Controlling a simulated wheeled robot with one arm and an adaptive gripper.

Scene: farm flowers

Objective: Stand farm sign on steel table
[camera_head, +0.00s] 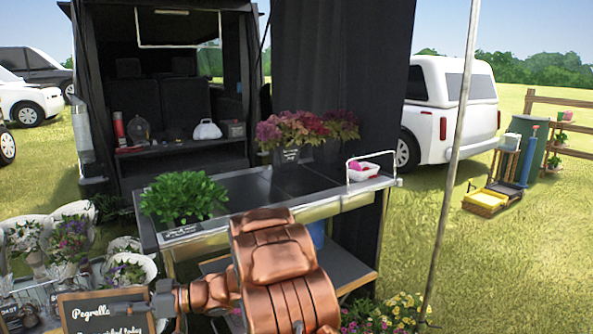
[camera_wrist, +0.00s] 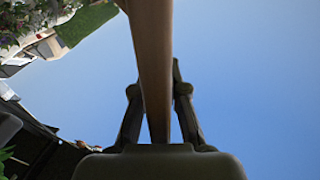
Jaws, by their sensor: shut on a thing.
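The farm sign (camera_head: 105,314), a small chalkboard with a wooden frame and white lettering, is at the lower left of the head view, cut off by the bottom edge. My gripper (camera_head: 152,302) is at its right edge. In the wrist view the sign's wooden edge (camera_wrist: 152,60) runs between the two fingers of my gripper (camera_wrist: 155,95), which is shut on it. The sign is in front of and to the left of the steel table (camera_head: 245,192), apart from it. The sign's lower part is hidden.
The table's middle is clear. Flower buckets (camera_head: 40,232) crowd the left; a slanting pole (camera_head: 452,165) stands right.

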